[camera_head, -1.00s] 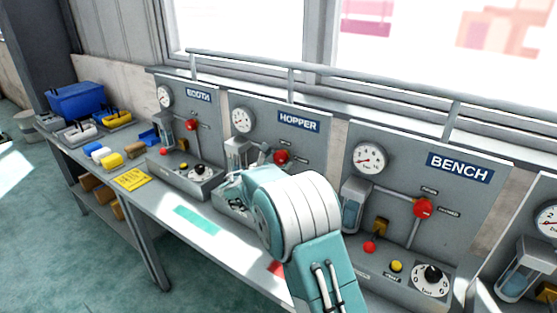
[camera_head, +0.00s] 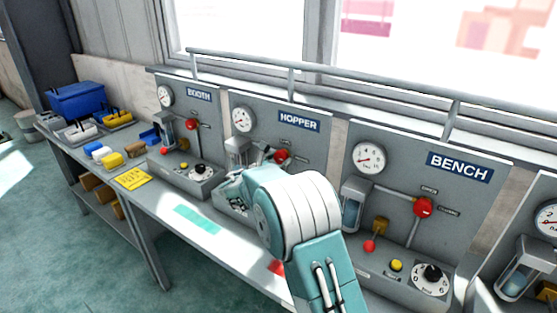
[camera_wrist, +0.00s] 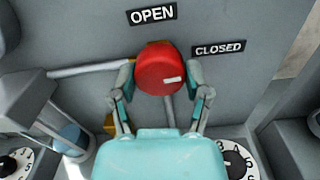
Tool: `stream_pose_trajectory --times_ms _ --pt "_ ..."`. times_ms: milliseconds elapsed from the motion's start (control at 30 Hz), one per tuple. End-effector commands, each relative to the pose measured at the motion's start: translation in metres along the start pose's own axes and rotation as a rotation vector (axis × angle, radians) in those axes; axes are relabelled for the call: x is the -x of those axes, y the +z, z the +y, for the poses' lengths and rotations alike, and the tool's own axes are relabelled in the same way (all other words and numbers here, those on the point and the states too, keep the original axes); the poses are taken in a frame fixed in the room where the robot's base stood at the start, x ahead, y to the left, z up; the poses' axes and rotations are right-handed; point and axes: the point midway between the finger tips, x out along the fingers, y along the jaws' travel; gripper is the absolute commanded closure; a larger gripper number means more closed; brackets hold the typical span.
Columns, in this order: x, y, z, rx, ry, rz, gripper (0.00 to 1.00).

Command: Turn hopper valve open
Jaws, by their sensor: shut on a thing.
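The hopper valve is a round red knob (camera_wrist: 158,68) on the grey HOPPER panel (camera_head: 305,142). In the wrist view its short white mark points right, toward the CLOSED label (camera_wrist: 218,49). The OPEN label (camera_wrist: 152,14) is above the knob. My gripper (camera_wrist: 164,86) has one finger on each side of the knob and is shut on it. In the head view the red knob (camera_head: 283,156) shows just above my wrist, and my arm hides my fingers and the panel's lower part.
The BOOTH panel (camera_head: 202,118) stands to the left and the BENCH panel (camera_head: 470,205) to the right, each with its own red knob. A pipe (camera_wrist: 90,69) runs to the hopper valve. Below it are a glass bowl (camera_wrist: 72,138) and a dial (camera_wrist: 236,160).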

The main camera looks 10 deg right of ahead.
Motion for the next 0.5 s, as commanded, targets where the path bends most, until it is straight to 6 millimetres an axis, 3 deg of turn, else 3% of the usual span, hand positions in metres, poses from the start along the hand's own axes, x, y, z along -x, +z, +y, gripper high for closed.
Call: stream_pose_trajectory --times_ms 500 --pt "0.0001 0.0026 0.0036 0.44 0.007 -0.006 0.86"
